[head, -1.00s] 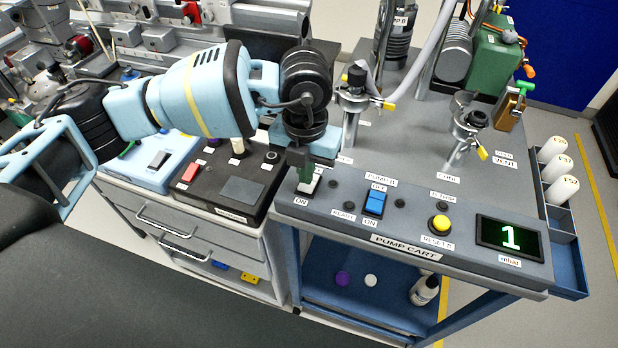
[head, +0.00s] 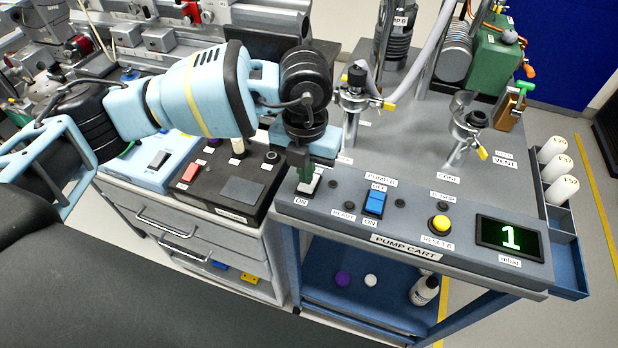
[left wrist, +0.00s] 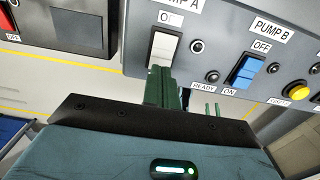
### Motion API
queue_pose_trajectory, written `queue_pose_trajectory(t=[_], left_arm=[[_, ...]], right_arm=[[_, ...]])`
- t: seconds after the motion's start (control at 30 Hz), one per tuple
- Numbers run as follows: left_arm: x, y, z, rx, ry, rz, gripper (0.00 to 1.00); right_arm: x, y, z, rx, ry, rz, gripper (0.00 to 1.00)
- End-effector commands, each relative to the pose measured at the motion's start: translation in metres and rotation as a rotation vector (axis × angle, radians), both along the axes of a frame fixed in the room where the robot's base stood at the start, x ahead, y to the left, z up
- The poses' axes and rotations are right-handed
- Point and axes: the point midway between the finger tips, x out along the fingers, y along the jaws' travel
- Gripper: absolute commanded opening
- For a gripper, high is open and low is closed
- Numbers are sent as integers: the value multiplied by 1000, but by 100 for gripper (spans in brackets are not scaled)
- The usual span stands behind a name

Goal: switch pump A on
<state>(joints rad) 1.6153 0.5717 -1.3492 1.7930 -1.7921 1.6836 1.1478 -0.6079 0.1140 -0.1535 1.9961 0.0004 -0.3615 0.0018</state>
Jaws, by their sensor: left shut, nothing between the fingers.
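The pump A switch is a white rocker (head: 309,186) at the left end of the pump cart's sloping front panel (head: 400,226). It also shows in the left wrist view (left wrist: 165,50), under a partly cut-off label, with OFF at its far end. The ON label (head: 301,202) is at its near end in the head view. My left gripper (head: 304,168) is shut and empty, pointing down at the switch. In the left wrist view its green fingertips (left wrist: 158,86) overlap the rocker's near end; I cannot tell whether they touch or how the rocker is tilted. My right gripper is not in view.
The blue pump B switch (head: 374,203), a yellow reset button (head: 441,223) and a display reading 1 (head: 509,237) are to the right on the panel. A black control box (head: 225,185) stands left of the cart. Valves and hoses stand behind the panel.

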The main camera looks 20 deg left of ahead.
Motion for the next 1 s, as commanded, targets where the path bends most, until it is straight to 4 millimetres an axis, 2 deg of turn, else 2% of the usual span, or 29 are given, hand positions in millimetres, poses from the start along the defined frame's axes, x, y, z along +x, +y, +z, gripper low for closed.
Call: queue_pose_trajectory(t=[1.0], left_arm=[[0, 0, -8, 0, 1, 0, 0]], right_arm=[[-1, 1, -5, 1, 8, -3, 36]])
